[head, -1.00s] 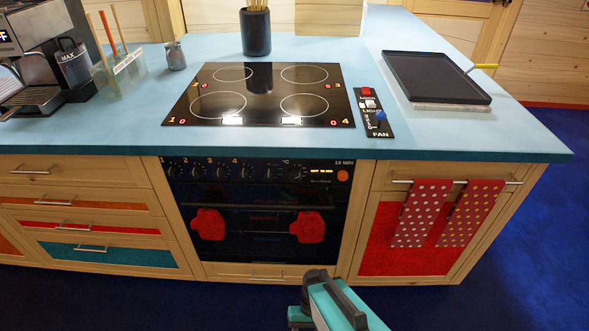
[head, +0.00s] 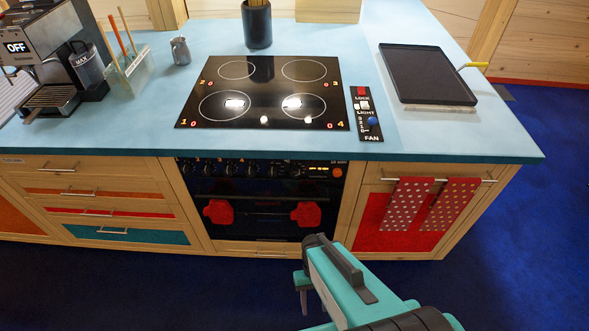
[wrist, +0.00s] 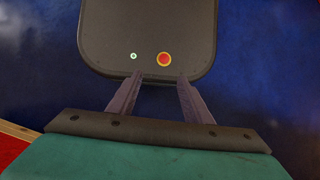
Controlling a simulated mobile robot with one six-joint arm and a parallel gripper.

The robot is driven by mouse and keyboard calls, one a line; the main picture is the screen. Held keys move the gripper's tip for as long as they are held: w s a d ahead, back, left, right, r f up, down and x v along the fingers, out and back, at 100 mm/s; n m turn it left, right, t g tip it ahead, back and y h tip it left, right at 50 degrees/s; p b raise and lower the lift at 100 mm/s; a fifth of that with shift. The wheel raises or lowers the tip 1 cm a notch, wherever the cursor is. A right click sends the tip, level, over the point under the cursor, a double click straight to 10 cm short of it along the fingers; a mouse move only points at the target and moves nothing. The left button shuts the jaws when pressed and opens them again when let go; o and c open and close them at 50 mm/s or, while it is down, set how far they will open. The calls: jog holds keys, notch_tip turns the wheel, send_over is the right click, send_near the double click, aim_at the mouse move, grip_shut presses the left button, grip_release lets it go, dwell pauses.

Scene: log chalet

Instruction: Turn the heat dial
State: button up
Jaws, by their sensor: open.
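The oven (head: 258,215) is built in under the hob, with a dark control panel (head: 225,168) along its top edge. A row of small dark dials (head: 249,170) runs across the panel, with orange numbers above those on the left. Which one is the heat dial, and its setting, are too small to tell. My gripper (head: 303,298) is in front of and below the oven, well apart from the panel. In the wrist view its two fingers (wrist: 158,82) are spread with nothing between them, above blue floor and my own base.
The black hob (head: 265,95) sits on the blue counter, beside a small switch panel (head: 367,115). Red mitts (head: 218,211) hang at the oven front; dotted towels (head: 408,203) hang on a rail to the right. Blue floor (head: 130,280) in front is clear.

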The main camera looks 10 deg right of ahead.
notch_tip(320, 180, up, 6)
jog(key=d+p, duration=0.1)
jog(key=p, duration=0.4)
jog(key=shift+s+d+h, duration=0.2)
jog(key=shift+d+h, duration=0.1)
jog(key=shift+h, duration=0.1)
jog(key=c, duration=0.4)
jog(key=shift+o, duration=0.2)
jog(key=shift+s, duration=0.15)
